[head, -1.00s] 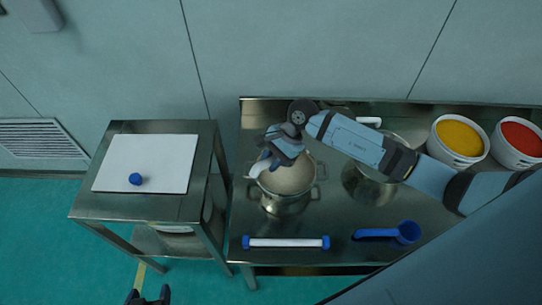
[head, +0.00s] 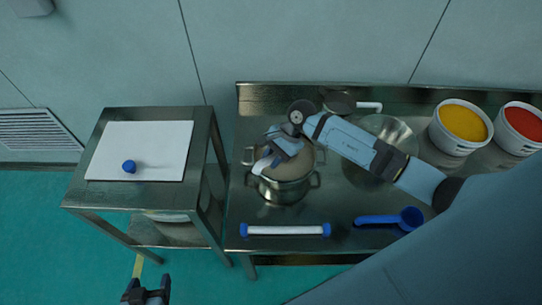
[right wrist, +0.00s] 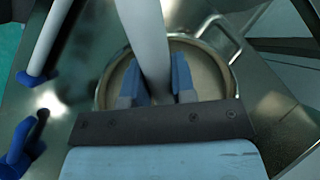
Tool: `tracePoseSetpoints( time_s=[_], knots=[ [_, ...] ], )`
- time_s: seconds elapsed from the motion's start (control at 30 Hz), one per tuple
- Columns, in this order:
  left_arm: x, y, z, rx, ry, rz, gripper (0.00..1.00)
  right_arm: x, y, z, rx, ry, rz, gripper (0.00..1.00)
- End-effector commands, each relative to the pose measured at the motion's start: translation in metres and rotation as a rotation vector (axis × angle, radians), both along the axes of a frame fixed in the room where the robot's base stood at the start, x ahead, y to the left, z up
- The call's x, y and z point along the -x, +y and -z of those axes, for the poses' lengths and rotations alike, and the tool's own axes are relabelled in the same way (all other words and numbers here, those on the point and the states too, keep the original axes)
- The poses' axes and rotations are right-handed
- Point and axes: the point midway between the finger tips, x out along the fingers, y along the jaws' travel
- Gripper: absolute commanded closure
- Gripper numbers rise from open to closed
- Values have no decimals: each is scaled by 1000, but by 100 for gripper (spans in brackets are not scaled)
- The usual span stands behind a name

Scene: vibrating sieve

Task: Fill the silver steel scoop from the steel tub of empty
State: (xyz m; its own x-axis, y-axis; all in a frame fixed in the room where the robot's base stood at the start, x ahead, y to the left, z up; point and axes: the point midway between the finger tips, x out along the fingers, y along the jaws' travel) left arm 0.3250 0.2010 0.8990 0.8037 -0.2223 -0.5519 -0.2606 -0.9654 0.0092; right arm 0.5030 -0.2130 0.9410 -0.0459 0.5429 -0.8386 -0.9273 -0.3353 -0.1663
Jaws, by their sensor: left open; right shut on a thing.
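The steel tub (head: 284,194), a two-handled pot, holds beige material and stands left of centre on the steel table. My right gripper (head: 268,163) is over it, shut on a white handle (head: 262,165). In the right wrist view the white handle (right wrist: 147,45) runs between the blue fingers (right wrist: 156,90) above the beige material. The far end of the held tool is hidden, so I cannot tell whether its bowl is in the material. My left gripper (head: 147,290) is open and empty at the bottom edge, away from the tables.
A steel bowl (head: 400,140) and a dark round tool with a white handle (head: 368,107) lie behind my right arm. Buckets of yellow (head: 463,122) and red powder (head: 524,124) stand right. A white blue-ended bar (head: 285,230) and blue scoop (head: 390,219) lie in front.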

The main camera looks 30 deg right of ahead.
Motion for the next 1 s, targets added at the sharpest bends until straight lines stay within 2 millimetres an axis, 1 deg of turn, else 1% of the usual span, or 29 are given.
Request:
tracePoseSetpoints(
  time_s=[0.03, 0.3, 0.4, 0.6, 1.0],
  knots=[
    [0, -1, 4, 1, 0, 1, 28, -1, -1, 6, -1, 0, 1, 98],
    [0, -3, 15, 4, 3, 4, 28, -4, -7, 26, 1, -1, 1, 98],
    [-1, -4, 19, 6, 3, 6, 28, -7, -14, 26, 1, -2, 0, 98],
    [-3, -7, 23, 9, 0, 12, 28, -11, -21, 26, 0, -1, 0, 98],
    [-3, -7, 22, 10, -3, 13, 28, -12, -23, 25, 0, -1, 0, 98]
  ],
)
